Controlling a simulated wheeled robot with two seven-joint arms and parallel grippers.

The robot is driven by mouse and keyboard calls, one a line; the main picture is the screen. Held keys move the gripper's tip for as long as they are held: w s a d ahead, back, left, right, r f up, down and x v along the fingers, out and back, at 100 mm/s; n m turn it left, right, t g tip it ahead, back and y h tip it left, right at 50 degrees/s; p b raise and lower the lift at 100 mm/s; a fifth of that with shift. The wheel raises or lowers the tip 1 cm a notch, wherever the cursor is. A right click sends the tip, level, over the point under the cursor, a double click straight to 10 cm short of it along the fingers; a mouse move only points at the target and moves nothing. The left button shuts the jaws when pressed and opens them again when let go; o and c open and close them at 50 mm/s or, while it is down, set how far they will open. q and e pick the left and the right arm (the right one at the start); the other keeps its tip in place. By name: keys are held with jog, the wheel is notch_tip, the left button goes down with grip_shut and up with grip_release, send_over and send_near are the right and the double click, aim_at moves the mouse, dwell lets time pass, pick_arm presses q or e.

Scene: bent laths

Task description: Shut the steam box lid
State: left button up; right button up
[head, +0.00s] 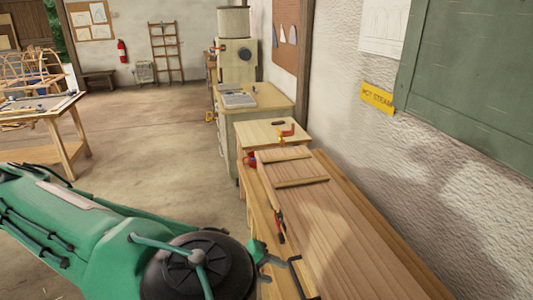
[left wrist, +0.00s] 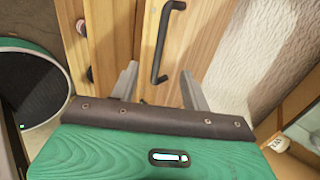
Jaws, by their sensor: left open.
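The steam box (head: 259,214) is a long wooden box running along the right wall in the head view. Its plank lid (head: 345,225) has two cross battens near the far end. I cannot tell from these views whether the lid sits fully down. A black bar handle (head: 297,278) is near the bottom edge of the head view; it also shows in the left wrist view (left wrist: 160,45). My left gripper (head: 270,262) is open and empty beside the handle. In the left wrist view the handle is ahead, between the two grey fingers. My right gripper is not in view.
A red-handled clamp (head: 280,228) lies along the box's left side. A small wooden bench (head: 272,134) and a machine (head: 237,60) stand beyond. A yellow hot steam sign (head: 377,98) and a green board (head: 480,80) are on the right wall.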

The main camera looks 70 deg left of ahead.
pick_arm(q)
jog(key=s+a+r+p, duration=0.1)
jog(key=s+r+p, duration=0.1)
jog(key=s, duration=1.2)
jog(key=shift+p, duration=0.45)
jog(key=shift+a, duration=0.1)
